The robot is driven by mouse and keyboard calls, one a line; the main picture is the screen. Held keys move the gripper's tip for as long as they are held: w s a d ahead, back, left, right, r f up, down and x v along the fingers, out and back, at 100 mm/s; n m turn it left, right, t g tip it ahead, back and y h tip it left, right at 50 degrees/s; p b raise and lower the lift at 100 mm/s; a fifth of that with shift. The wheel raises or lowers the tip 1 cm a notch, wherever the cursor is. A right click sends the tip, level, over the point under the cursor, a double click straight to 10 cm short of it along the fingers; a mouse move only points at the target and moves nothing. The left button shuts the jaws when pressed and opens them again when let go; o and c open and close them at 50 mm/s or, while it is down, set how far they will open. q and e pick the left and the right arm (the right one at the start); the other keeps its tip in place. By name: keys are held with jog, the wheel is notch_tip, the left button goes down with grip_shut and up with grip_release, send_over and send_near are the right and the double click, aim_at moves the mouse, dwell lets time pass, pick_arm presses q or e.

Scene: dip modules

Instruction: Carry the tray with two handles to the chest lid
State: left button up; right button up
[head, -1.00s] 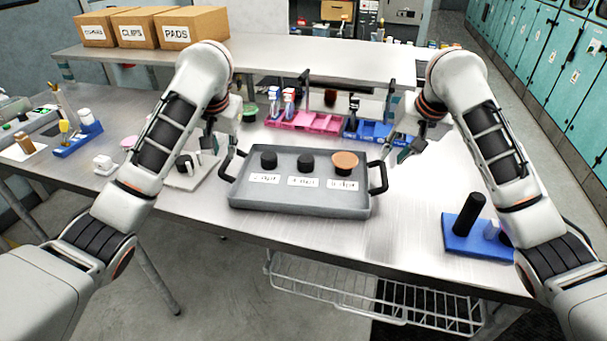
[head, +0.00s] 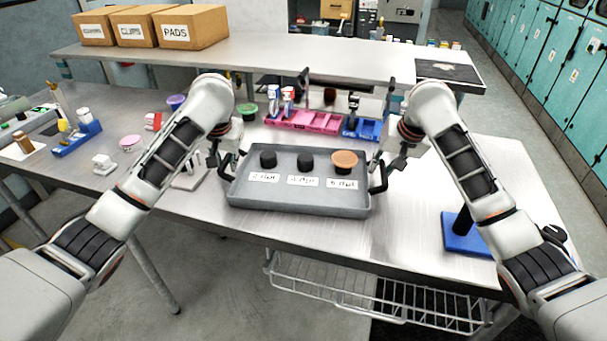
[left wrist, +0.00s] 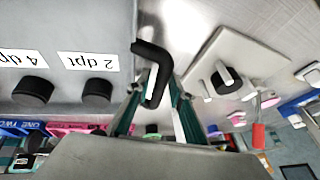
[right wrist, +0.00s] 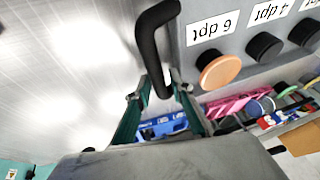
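A grey tray (head: 300,198) with two black handles rests on the metal bench, holding two black knobs and an orange-topped one (head: 344,160) above white dpt labels. My left gripper (head: 226,160) is at the left handle (head: 232,163); in the left wrist view its open fingers (left wrist: 156,98) lie either side of that handle (left wrist: 158,65). My right gripper (head: 381,162) is at the right handle; in the right wrist view its open fingers (right wrist: 160,92) straddle the handle's near end (right wrist: 148,45). Neither is visibly closed on a handle. I cannot identify a chest lid with certainty.
Pink bins (head: 305,120) and blue bins (head: 362,128) stand behind the tray. A blue base with a black post (head: 463,232) is to the right. A raised shelf carries cardboard boxes (head: 190,27) and a dark panel (head: 449,72). Bare bench lies right of the tray.

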pick_arm(q)
grip_shut()
pick_arm(e)
grip_shut()
pick_arm(q)
jog(key=shift+r, duration=0.15)
pick_arm(e)
jog(key=shift+r, duration=0.15)
